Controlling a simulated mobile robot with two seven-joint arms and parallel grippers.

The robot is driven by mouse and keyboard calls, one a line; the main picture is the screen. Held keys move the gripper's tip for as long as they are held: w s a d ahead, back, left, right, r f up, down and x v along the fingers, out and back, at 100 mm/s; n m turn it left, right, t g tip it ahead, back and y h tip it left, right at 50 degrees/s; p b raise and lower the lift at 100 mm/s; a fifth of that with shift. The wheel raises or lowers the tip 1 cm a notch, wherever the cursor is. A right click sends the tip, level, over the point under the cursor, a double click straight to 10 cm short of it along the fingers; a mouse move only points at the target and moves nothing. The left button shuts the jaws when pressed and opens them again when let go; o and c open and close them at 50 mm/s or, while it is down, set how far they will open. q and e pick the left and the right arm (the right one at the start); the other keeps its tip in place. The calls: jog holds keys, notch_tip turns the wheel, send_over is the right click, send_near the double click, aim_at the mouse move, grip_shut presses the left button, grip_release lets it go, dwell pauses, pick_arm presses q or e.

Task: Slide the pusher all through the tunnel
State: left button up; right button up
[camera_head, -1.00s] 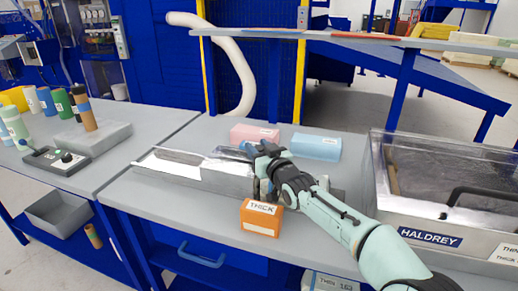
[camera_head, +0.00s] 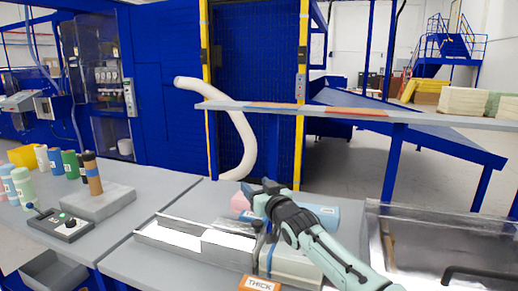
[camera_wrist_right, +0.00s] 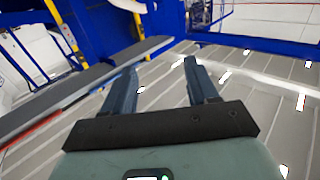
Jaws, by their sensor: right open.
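The long grey metal tunnel (camera_head: 185,233) lies on the table at the centre-left of the head view, its top partly open. A small blue part (camera_head: 257,223) shows at its right end; I cannot tell whether this belongs to the pusher. A pale boxy piece (camera_head: 292,264) stands right of it, partly hidden by my right arm. My right gripper (camera_head: 258,187) is raised above and behind the tunnel's right end. In the right wrist view its two fingers (camera_wrist_right: 157,88) are spread with nothing between them. My left gripper does not show.
A pink block (camera_head: 239,202) and a blue block (camera_head: 326,215) lie behind the arm. An orange block marked THICK (camera_head: 260,284) sits at the front. A metal case (camera_head: 440,240) stands at right. A shelf (camera_head: 350,117) crosses behind. Bottles and a control box (camera_head: 62,227) stand left.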

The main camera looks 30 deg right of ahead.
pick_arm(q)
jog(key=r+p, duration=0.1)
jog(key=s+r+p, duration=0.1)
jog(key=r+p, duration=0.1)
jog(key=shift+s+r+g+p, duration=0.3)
pick_arm(e)
notch_tip(320, 180, up, 8)
jog(key=shift+r, duration=0.15)
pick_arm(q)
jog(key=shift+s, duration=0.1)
